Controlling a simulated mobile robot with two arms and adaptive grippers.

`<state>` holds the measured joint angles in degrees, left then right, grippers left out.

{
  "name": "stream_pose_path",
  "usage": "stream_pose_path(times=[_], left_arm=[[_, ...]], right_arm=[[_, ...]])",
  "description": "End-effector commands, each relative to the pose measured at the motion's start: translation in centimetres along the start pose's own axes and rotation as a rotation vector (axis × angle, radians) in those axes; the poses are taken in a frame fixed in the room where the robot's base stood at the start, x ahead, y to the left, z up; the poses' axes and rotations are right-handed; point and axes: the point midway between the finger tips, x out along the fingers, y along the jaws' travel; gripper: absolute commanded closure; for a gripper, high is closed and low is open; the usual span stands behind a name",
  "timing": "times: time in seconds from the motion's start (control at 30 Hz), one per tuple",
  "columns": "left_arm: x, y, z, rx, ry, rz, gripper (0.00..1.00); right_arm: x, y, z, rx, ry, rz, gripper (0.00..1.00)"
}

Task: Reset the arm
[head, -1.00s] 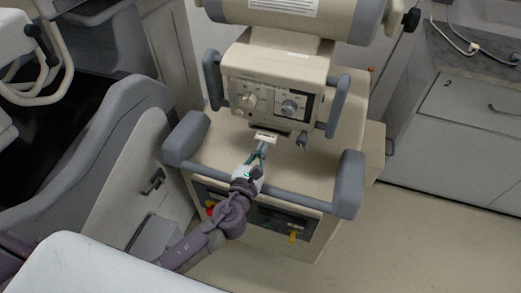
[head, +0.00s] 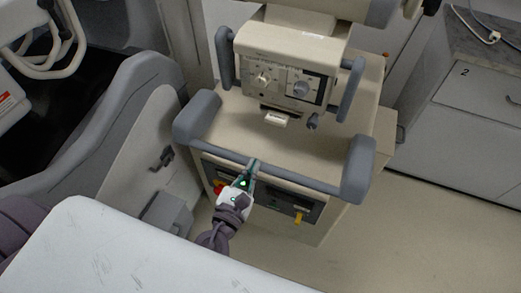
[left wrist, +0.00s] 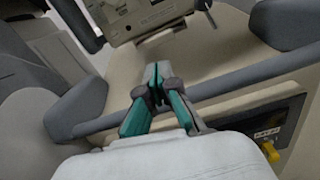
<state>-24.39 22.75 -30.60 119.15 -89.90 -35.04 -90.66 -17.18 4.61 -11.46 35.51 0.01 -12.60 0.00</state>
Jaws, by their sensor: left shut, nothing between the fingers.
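My left gripper (head: 253,166) is in front of the beige machine cart (head: 225,115), at the height of its grey front handle bar (head: 300,181). In the left wrist view its fingers (left wrist: 157,75) are together with nothing between them, and the bar passes behind them. I cannot tell whether the fingers touch the bar. The control head (head: 285,72) with knobs stands above the cart top, apart from the gripper. My right gripper is not in view.
A yellow switch (head: 298,217) and a red button (head: 219,188) sit on the cart's front panel. Grey drawers (head: 480,100) stand at the right. A grey-sided machine (head: 120,110) is at the left. Open floor (head: 400,240) lies at the lower right.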

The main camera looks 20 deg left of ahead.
Motion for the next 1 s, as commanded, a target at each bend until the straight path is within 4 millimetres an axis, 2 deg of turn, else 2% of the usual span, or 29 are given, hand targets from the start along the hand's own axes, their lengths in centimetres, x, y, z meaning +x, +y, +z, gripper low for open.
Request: stream_pose_path(times=[0.1,0.2,0.4,0.47,0.53,0.57,0.67,0.77,0.8,0.87,0.9,0.97,1.0], left_arm=[[-1.6,0.0,-0.1,0.002,0.002,0.0,1.0],[-2.2,0.0,-0.1,0.001,0.001,-0.001,1.0],[-2.4,0.0,-0.1,-0.002,0.001,0.0,1.0],[-2.3,0.0,-0.6,-0.014,0.014,0.001,1.0],[-2.1,0.2,-2.4,-0.058,0.058,0.005,1.0],[-2.0,0.3,-3.5,-0.09,0.088,0.009,1.0],[-2.0,0.8,-9.2,-0.255,0.229,0.044,1.0],[-3.1,1.8,-16.7,-0.498,0.408,0.134,1.0],[-3.9,2.2,-19.6,-0.607,0.477,0.188,1.0],[-5.3,2.8,-23.9,-0.775,0.571,0.285,1.0],[-6.7,3.2,-26.7,-0.894,0.63,0.362,1.0],[-9.0,3.7,-30.6,-1.079,0.703,0.5,1.0],[-10.8,4.0,-33.1,-1.205,0.741,0.608,1.0]], right_arm=[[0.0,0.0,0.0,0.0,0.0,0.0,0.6],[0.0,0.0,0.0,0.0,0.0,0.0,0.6],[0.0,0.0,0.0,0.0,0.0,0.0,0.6],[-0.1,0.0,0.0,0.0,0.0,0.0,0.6],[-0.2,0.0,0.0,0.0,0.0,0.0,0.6],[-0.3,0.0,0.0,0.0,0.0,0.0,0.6],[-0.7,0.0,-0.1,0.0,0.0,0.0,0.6],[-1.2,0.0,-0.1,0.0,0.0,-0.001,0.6],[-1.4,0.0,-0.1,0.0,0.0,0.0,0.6],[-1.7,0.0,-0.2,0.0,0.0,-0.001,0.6],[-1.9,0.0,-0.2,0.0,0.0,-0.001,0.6],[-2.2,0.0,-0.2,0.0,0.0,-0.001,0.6],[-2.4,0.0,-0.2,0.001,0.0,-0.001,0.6]])
